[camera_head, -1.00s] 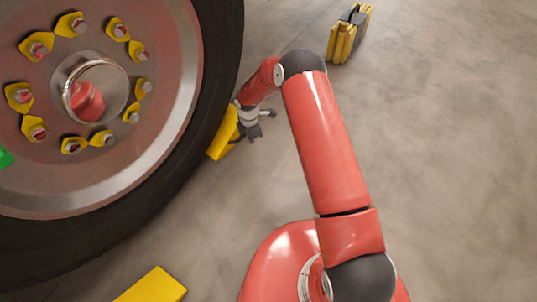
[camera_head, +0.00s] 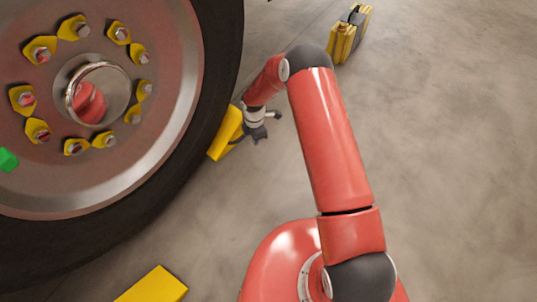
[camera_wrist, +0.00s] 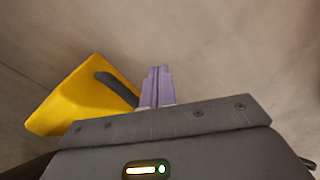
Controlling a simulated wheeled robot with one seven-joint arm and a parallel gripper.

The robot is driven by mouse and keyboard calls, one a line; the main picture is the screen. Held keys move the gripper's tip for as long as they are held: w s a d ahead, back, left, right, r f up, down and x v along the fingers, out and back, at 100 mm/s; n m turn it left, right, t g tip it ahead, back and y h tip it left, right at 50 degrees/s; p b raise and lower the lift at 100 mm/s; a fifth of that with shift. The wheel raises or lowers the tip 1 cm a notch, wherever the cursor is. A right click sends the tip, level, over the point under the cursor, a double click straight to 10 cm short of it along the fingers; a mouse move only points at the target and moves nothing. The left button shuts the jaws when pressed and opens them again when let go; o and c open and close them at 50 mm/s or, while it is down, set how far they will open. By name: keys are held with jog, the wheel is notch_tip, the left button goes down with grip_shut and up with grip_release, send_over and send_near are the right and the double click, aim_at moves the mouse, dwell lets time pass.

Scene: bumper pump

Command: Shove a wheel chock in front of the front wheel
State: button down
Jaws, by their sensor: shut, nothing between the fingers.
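The front wheel (camera_head: 215,70) is a large black tyre with a reddish rim and yellow nut markers at the left. A yellow wheel chock (camera_head: 226,134) lies on the floor against or close to the tyre's right side; I cannot tell whether it touches. My gripper (camera_head: 258,138) is just right of the chock, pointing down, and looks shut and empty. In the wrist view the chock (camera_wrist: 75,100), with a dark handle on it, is left of my closed fingers (camera_wrist: 157,85).
A second yellow block (camera_head: 153,286) lies near the bottom edge, below the tyre. A yellow and black case-like object (camera_head: 349,34) stands at the back. The concrete floor to the right is clear.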

notch_tip(320, 180, up, 9)
jog(key=p, duration=0.5)
dwell(0.8)
jog(key=shift+r, duration=0.1)
jog(key=s+d+r+m+t+p, duration=0.1)
jog(key=s+d+r+m, duration=0.2)
jog(key=r, duration=0.8)
jog(key=s+d+r+m+t+h+p, duration=0.15)
jog(key=d+r+m, duration=0.25)
jog(key=r, duration=0.7)
jog(key=s+d+r+m+y+p, duration=0.1)
jog(key=s+d+r+m, duration=0.25)
jog(key=r, duration=0.75)
jog(key=s+d+r+m+t+p, duration=0.1)
jog(key=s+r+m, duration=0.3)
jog(key=s, duration=0.4)
jog(key=s+d+r+m+t+p, duration=0.1)
jog(key=s+d+r+m, duration=0.2)
jog(key=s, duration=0.5)
jog(key=s+d+r+m+t+p, duration=0.1)
jog(key=s+d+r+m, duration=0.1)
jog(key=s+r+m, duration=0.3)
jog(key=s+r, duration=0.2)
jog(key=s, duration=0.1)
jog(key=shift+s, duration=0.1)
